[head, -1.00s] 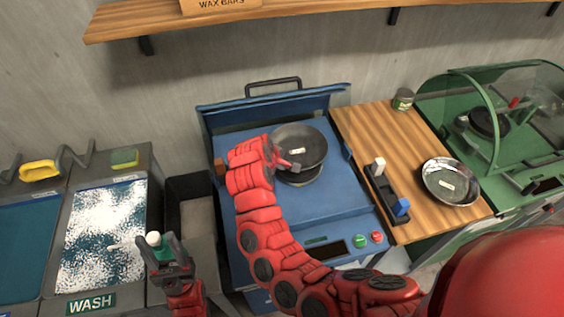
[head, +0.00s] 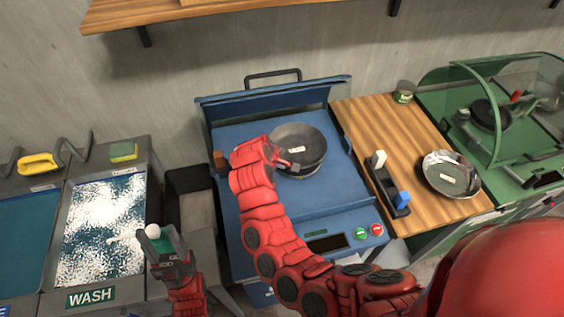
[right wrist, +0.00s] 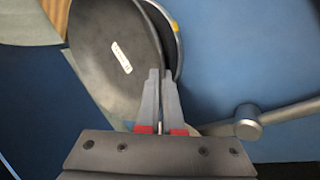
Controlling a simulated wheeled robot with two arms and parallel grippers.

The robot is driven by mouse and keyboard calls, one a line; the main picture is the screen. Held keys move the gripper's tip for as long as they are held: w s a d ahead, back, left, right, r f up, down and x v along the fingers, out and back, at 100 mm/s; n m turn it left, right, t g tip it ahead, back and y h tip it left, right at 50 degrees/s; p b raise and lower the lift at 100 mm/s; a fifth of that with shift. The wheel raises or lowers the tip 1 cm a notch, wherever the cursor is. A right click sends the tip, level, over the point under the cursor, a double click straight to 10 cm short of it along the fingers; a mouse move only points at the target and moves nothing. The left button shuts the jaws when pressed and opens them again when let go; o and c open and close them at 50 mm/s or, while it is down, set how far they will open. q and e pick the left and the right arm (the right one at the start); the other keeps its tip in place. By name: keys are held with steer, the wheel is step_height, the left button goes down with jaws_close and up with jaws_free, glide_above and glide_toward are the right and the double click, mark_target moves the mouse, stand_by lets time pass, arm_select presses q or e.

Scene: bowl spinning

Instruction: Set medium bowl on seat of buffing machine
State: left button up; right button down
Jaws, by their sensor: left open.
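A dark grey bowl (head: 303,139) with a small white label is over the blue buffing machine (head: 230,140), at the round seat, which it mostly hides. Whether it fully rests on the seat is hard to tell. My right gripper (head: 290,165) is at the bowl's near-left rim. In the right wrist view my right gripper (right wrist: 160,75) has its fingers pinched on the rim of the bowl (right wrist: 110,50). A curved light edge shows behind the bowl. My left gripper (head: 170,247) is open near a white ball knob (head: 153,231) by the wash basin.
A second labelled bowl (head: 451,172) lies on the wooden counter (head: 375,120) to the right, near a black switch block (head: 385,185). The green machine (head: 510,165) stands far right. The buffing machine's raised blue lid (head: 270,98) is behind the bowl. A shelf (head: 180,15) hangs above.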

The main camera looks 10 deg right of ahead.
stand_by(0.3)
steer(key=c, duration=1)
jaws_free()
steer(key=shift+s+a, duration=0.1)
steer(key=b+v, duration=0.2)
steer(key=v, duration=1.5)
steer(key=shift+b, duration=0.3)
steer(key=shift+a+r, duration=0.1)
steer(key=shift+r, duration=0.05)
